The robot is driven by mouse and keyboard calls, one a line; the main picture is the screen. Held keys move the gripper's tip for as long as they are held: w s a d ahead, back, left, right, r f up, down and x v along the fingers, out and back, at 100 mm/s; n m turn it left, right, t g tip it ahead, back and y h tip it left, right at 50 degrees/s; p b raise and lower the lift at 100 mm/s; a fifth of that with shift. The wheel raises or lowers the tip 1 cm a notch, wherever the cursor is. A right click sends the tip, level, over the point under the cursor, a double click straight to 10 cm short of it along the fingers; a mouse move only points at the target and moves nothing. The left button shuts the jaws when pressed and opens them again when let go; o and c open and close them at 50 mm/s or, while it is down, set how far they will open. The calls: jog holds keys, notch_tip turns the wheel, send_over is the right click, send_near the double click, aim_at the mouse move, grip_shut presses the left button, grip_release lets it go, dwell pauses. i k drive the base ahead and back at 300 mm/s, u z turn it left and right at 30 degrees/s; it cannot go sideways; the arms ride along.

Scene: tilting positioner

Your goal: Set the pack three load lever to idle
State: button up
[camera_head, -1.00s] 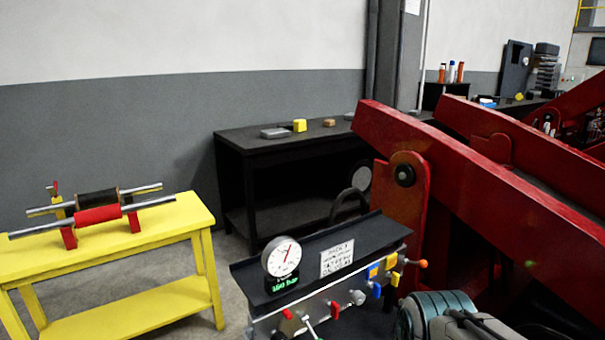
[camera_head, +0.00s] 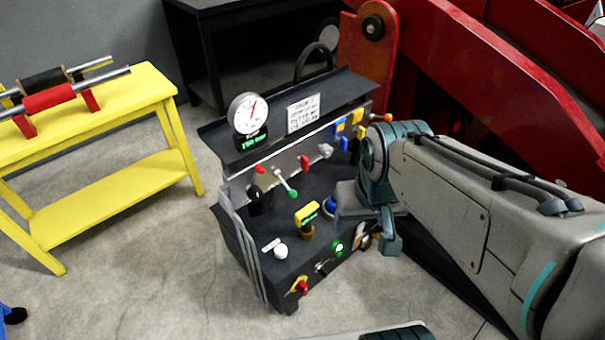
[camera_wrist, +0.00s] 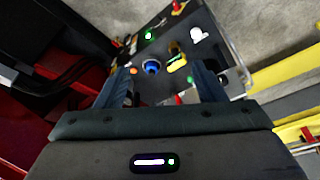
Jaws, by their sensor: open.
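The black power pack (camera_head: 229,152) stands in the middle of the head view. On its sloped front are a green-knobbed lever (camera_head: 286,184), a red-knobbed lever (camera_head: 305,163), a grey knob (camera_head: 325,151) and an orange-knobbed lever (camera_head: 381,117). I cannot tell which is the load lever; the label plate (camera_head: 303,113) is too small to read. My gripper (camera_wrist: 162,72) is open and empty in the wrist view, with the pack's lower deck beyond its fingers. In the head view my wrist is over the pack's right side, and its fingertips are not clear.
A round gauge (camera_head: 248,113) tops the pack. Red beams (camera_head: 490,85) rise behind; a yellow bench (camera_head: 110,185) stands left. Floor in front is clear.

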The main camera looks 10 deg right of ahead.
aim_at(292, 194)
jog(key=u, duration=1.85)
jog(key=k, duration=0.9)
jog(key=z, duration=1.2)
